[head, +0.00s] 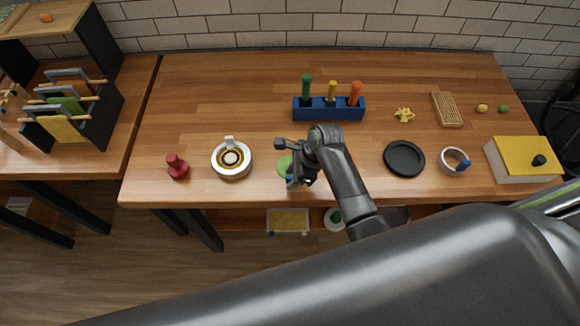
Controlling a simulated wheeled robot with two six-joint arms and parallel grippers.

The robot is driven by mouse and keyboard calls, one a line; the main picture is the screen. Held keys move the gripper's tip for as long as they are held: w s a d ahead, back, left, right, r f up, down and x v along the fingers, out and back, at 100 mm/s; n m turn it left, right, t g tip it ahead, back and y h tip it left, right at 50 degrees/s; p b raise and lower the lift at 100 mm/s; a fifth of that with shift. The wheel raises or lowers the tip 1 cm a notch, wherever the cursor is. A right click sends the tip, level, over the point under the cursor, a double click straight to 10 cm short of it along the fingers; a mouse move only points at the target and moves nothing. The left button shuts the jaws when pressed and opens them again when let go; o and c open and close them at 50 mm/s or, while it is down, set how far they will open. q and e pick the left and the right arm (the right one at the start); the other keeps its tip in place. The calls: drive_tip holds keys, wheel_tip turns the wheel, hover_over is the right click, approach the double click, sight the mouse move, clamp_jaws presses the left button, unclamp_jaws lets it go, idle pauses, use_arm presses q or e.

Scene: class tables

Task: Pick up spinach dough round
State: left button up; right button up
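A flat green round (283,168), which looks like the spinach dough round, lies on the wooden table near its front edge, left of the middle. My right gripper (287,163) is over it, with one finger at its far side and one at its near side. The fingers are apart and the gripper looks open. The gripper hides the right part of the round, and I cannot tell whether a finger touches it. My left gripper is not in view.
A white round pot (216,161) and a red knobbed piece (178,168) stand to the left. A blue block (328,115) with upright coloured handles stands behind. A black plate (404,159), a white ring-shaped cup (447,163) and a yellow-topped box (512,153) are to the right. The back left is clear.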

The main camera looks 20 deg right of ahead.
clamp_jaws()
drive_tip(key=shift+r, duration=0.1)
idle(0.3)
